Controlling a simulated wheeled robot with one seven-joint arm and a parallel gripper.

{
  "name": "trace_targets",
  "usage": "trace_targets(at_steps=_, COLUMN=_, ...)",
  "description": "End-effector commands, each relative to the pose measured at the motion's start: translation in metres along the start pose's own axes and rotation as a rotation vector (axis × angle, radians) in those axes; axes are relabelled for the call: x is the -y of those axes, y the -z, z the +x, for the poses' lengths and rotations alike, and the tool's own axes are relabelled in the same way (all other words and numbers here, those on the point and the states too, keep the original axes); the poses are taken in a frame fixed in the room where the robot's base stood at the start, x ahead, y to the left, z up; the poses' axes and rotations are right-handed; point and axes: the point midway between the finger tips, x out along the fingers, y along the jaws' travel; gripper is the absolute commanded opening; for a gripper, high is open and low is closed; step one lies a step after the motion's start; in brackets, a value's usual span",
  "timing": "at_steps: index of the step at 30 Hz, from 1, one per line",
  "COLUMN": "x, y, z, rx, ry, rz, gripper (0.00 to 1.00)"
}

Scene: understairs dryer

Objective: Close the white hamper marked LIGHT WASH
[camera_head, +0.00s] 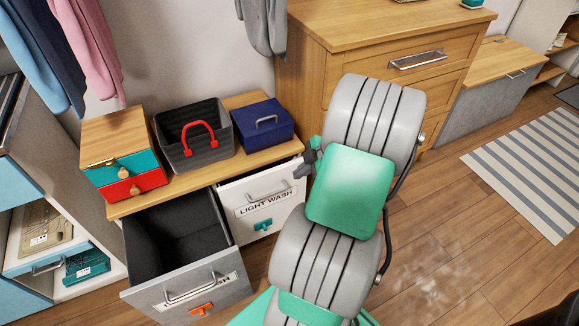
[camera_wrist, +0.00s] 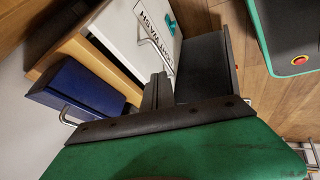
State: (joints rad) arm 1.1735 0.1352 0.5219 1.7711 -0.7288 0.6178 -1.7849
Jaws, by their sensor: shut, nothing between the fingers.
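The white hamper marked LIGHT WASH (camera_head: 284,186) is under the wooden bench, with a metal bar handle and a teal tag on its front. Its front is close to the bench's front edge; I cannot tell whether it is fully flush. Its lettered front also shows in the wrist view (camera_wrist: 132,28). My gripper (camera_head: 307,160) is shut and empty, above the hamper's upper right corner in the head view. Its fingers show in the wrist view (camera_wrist: 158,88) in front of the white front's edge. Whether they touch it is unclear.
A grey hamper (camera_head: 190,292) with an orange tag stands pulled out left of the white one. On the bench (camera_head: 187,183) are a small drawer box (camera_head: 124,160), a dark basket (camera_head: 192,135) and a blue box (camera_head: 262,128). A wooden dresser (camera_head: 330,60) stands behind my arm.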

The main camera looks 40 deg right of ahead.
Motion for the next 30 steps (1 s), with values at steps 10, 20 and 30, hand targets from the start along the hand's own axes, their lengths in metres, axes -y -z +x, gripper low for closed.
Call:
trace_targets(at_steps=10, x=0.001, y=-0.040, z=0.011, rx=-0.028, ry=-0.081, rz=-0.118, gripper=0.00)
trace_targets(at_steps=20, x=-0.004, y=-0.039, z=0.083, rx=-0.027, ry=-0.079, rz=-0.116, gripper=0.00)
trace_targets(at_steps=30, x=-0.042, y=-0.033, z=0.102, rx=-0.024, ry=-0.081, rz=-0.115, gripper=0.00)
